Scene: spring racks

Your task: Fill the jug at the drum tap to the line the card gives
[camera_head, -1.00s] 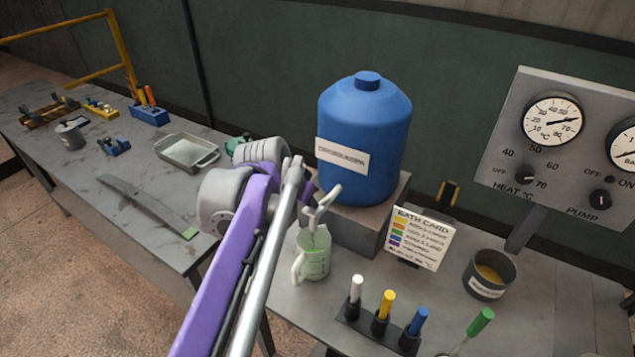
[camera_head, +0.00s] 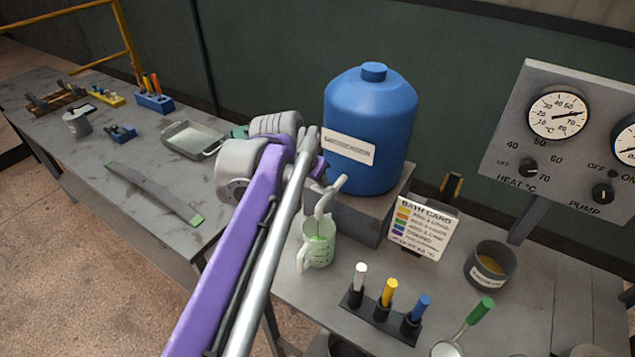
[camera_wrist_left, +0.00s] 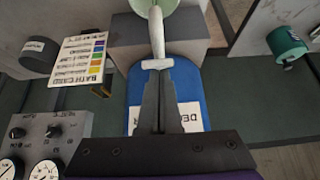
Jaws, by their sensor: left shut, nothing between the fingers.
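The blue drum (camera_head: 368,120) with a white label stands on a grey block. Its pale tap (camera_head: 328,195) is at the front. The clear jug (camera_head: 318,245), with green liquid inside, stands on the bench under the tap; its exact level against the marks is too small to read. The card (camera_head: 422,230) headed BATH CARD, with coloured rows, stands right of the drum. In the left wrist view, my left gripper (camera_wrist_left: 158,82) is shut and empty, its tips at the tap's crosspiece (camera_wrist_left: 157,64); contact is unclear. In the head view my arm hides it. My right gripper is out of view.
A rack (camera_head: 382,318) of white, yellow and blue-topped items stands in front. A dark pot (camera_head: 490,265) sits right of the card, below the gauge panel (camera_head: 560,150). A metal tray (camera_head: 192,140) and a flat strip (camera_head: 155,195) lie on the left bench.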

